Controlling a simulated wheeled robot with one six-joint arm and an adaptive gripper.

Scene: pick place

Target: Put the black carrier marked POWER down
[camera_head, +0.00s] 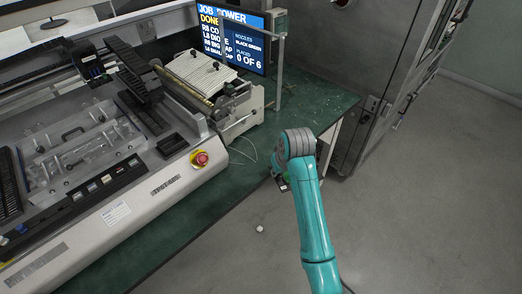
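My teal arm reaches up from the lower right, and its grey wrist hangs over the front edge of the green bench top. My gripper (282,184) is mostly hidden under the wrist, with only a small dark and green patch showing at its left. I cannot tell whether its fingers are open or shut, or whether that patch is part of something held. No black carrier with a readable POWER mark can be made out.
A white machine (125,212) with black parts and a red stop button (199,159) fills the left. A screen (237,40) reads "JOB POWER" and "0 OF 6". A small white object (260,229) lies below the bench edge.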

